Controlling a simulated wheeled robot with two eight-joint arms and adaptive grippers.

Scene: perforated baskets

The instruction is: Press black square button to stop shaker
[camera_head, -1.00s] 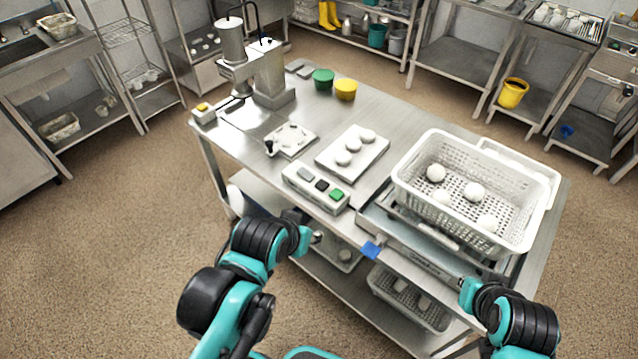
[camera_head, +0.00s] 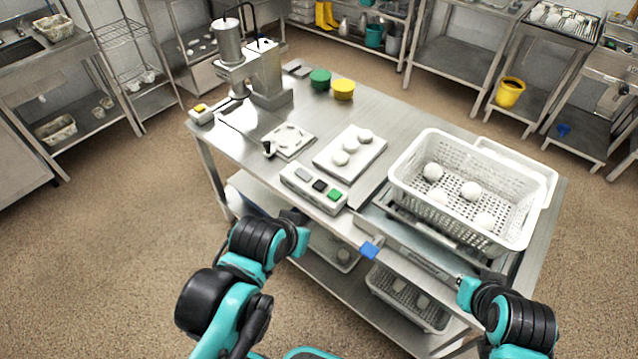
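The black square button (camera_head: 320,185) sits in the middle of a white control box (camera_head: 300,186), between a grey button (camera_head: 303,174) and a green button (camera_head: 335,195). The box lies near the front edge of the steel table. The shaker (camera_head: 424,253) is a metal platform to its right, with a white perforated basket (camera_head: 508,232) on it holding several white balls. My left gripper (camera_head: 303,222) is in front of the table edge, below the box and apart from it; its fingers are too small to judge. My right gripper (camera_head: 462,284) is by the shaker's front right; its fingers are unclear.
Another box with a yellow button (camera_head: 201,108) is at the far left corner. Baskets sit on the lower shelf.

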